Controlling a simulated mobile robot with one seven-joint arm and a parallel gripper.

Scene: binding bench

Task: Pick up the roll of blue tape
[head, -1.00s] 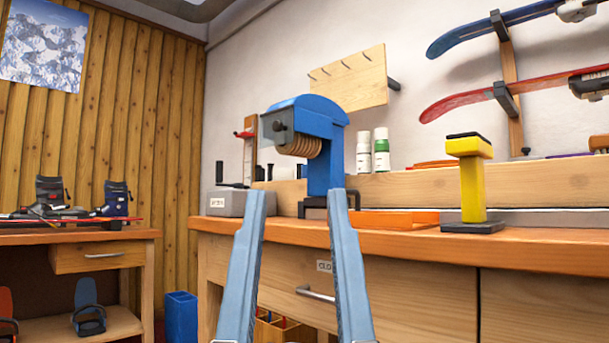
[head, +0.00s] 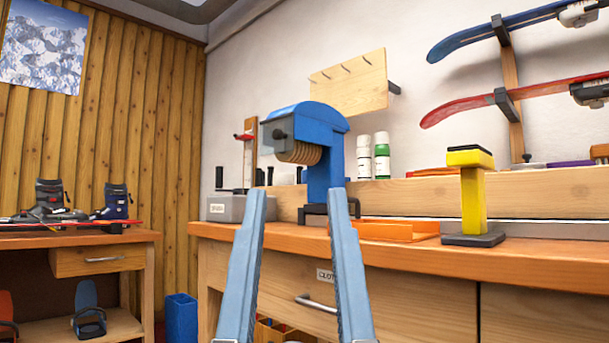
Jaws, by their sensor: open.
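I cannot make out a roll of blue tape in the head view. My gripper (head: 298,196) is in the lower middle, its two long blue-grey fingers pointing up and forward. The fingers are apart, with nothing between them. Beyond the fingertips, a blue machine (head: 325,150) with a ribbed tan roller stands on the wooden workbench (head: 400,262). The fingers overlap the bench front in the picture; I see no contact.
A yellow stand (head: 472,205) with a black base is at right on the bench, and an orange tray (head: 395,232) lies left of it. A grey box (head: 227,208) is at the left end. A blue bin (head: 181,318) is on the floor.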

